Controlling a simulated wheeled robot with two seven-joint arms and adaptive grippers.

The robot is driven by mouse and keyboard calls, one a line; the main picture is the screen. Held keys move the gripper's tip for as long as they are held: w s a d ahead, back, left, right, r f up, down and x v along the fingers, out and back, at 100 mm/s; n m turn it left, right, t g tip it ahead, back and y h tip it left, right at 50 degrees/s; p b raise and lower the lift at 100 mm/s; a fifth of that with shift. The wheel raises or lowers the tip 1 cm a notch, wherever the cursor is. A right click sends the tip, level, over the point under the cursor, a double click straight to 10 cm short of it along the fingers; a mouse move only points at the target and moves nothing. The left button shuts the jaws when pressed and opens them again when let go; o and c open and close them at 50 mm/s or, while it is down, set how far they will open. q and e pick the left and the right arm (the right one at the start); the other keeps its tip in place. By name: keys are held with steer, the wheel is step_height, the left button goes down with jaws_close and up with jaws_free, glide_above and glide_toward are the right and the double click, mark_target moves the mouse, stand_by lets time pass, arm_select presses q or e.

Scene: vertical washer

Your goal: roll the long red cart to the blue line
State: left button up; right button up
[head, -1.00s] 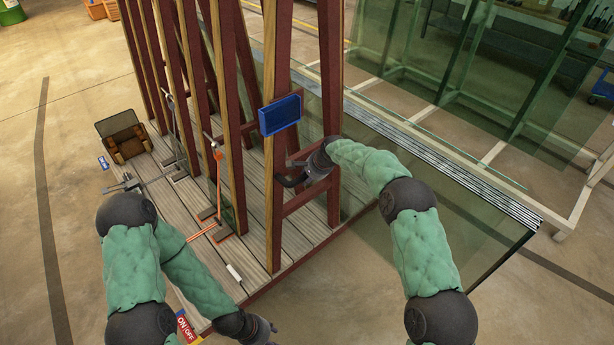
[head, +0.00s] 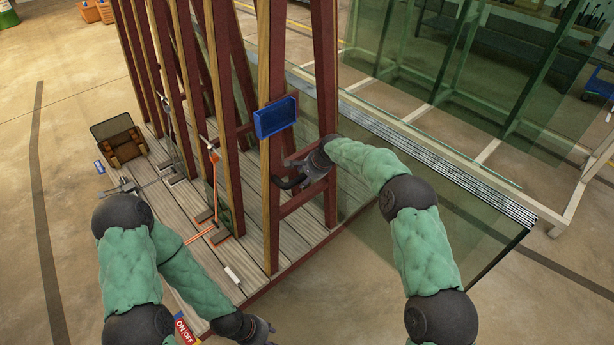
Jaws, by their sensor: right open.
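The long red cart (head: 328,130) has tall red and wooden uprights on a plank deck and reaches away from me. My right gripper (head: 284,182) is at the low crossbar between the two nearest uprights. Its fingers are open beside the bar; I cannot tell whether they touch it. My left gripper (head: 262,331) hangs low in front of the cart's near end, apart from it, and its fingers are too small to read. No blue line is clear; dark stripes run on the floor at the left (head: 40,190) and right (head: 565,272).
Glass panes (head: 440,215) lean along the cart's right side. A pale rack (head: 585,185) with glass stands beyond them. A blue tray (head: 275,117) is on a near upright. A brown case (head: 120,145) and several tools lie on the deck.

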steer(key=p+v, duration=0.3)
steer(key=v, duration=0.6)
steer(key=shift+p, duration=0.35)
stand_by(0.3)
steer(key=s+d+f+n+g+b, duration=0.1)
steer(key=s+f+n+b, duration=0.15)
steer(key=s+f, duration=0.75)
steer(key=s+f+n+g+b, duration=0.1)
steer(key=s+f+b, duration=0.35)
steer(key=f, duration=0.95)
steer(key=s+f+n+b, duration=0.1)
steer(key=s+f, duration=0.3)
steer(key=s, duration=0.5)
steer(key=s+d+f+n+g+b, duration=0.1)
steer(key=s+f, duration=0.3)
steer(key=s, duration=0.5)
steer(key=s+f+n+g+b, duration=0.1)
steer(key=s+f, duration=0.3)
steer(key=s, duration=0.6)
steer(key=shift+d+n+b, duration=0.25)
steer(key=shift+n+b, duration=0.45)
steer(key=shift+n, duration=0.05)
steer(key=shift+s+f, duration=0.1)
steer(key=shift+s, duration=0.2)
steer(key=shift+c, duration=0.3)
